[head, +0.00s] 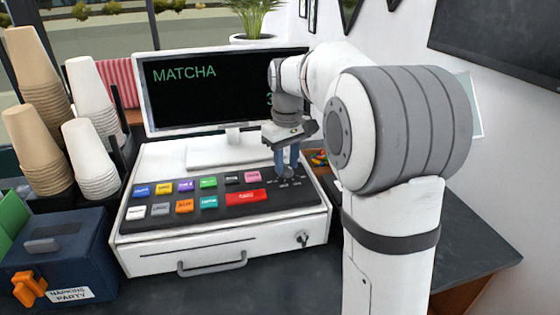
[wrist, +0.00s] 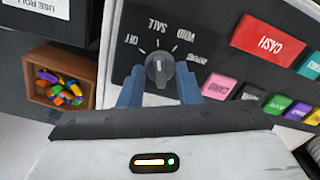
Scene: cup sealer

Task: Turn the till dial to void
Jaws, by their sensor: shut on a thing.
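The till dial (wrist: 160,72) is a dark round knob on the till's black key panel. In the wrist view, the labels OFF, SALE and VOID, plus a fourth that is hard to read, fan around it, upside down. Its pale pointer mark appears to face SALE, with VOID to the right of that. My gripper (wrist: 159,90) has its two blue fingers on either side of the dial, shut on it. In the head view, my gripper (head: 288,160) points down at the right end of the till's (head: 220,240) panel, and the fingers mostly hide the dial.
Coloured keys, including a red CASH key (wrist: 268,40), lie beside the dial. A screen (head: 215,90) reading MATCHA stands behind. Cup stacks (head: 90,150) and a dark blue napkin box (head: 60,255) are at the left. A wooden box of colourful pieces (wrist: 58,85) sits close by.

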